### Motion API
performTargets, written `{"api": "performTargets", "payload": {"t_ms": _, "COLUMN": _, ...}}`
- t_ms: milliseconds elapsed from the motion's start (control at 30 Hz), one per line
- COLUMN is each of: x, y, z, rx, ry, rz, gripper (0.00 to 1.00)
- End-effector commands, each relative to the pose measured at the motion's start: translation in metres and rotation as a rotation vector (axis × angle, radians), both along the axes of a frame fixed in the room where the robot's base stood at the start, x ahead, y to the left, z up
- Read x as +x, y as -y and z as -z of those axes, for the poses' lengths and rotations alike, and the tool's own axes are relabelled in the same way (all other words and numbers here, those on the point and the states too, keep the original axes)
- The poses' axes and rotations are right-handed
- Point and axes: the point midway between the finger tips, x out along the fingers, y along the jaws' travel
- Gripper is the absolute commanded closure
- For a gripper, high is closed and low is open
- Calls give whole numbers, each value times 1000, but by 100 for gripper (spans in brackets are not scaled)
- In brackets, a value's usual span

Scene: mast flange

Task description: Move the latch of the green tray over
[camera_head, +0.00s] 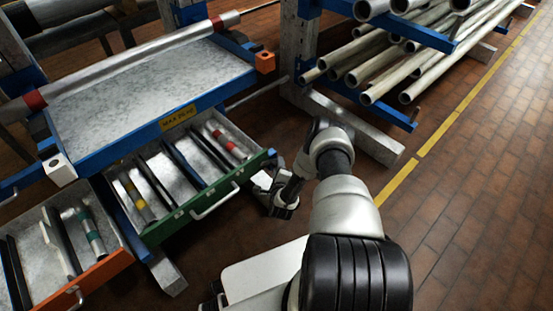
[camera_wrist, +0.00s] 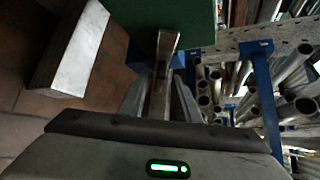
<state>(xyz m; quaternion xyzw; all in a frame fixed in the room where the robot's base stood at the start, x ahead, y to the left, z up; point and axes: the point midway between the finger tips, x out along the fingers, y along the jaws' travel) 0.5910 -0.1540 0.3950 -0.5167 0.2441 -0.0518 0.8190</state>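The green tray (camera_head: 205,196) is pulled out beneath the bench in the head view, with a pale bar handle on its front. My gripper (camera_head: 283,205) is low, just off the right end of that front. In the wrist view a green panel (camera_wrist: 185,22) fills the top middle. A worn metal bar, which looks like the latch (camera_wrist: 167,45), runs down from the panel between the fingers of my gripper (camera_wrist: 160,95). I cannot tell whether the fingers press on it. The latch cannot be made out clearly in the head view.
An orange-fronted tray (camera_head: 104,271) is open to the left. The bench top (camera_head: 150,90) with its blue edge stands above the green tray. A pipe rack (camera_head: 400,60) stands to the right behind my arm. Brick floor (camera_head: 480,200) is clear at the right.

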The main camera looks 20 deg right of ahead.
Motion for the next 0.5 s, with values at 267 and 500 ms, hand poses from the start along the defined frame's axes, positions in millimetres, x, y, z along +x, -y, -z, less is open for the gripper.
{"api": "performTargets", "payload": {"t_ms": 267, "x": -5, "y": 0, "z": 4, "rx": 0, "ry": -1, "rz": 1, "gripper": 70}}
{"api": "performTargets", "payload": {"t_ms": 500, "x": -5, "y": 0, "z": 4, "rx": 1, "ry": 0, "rz": 1, "gripper": 74}}
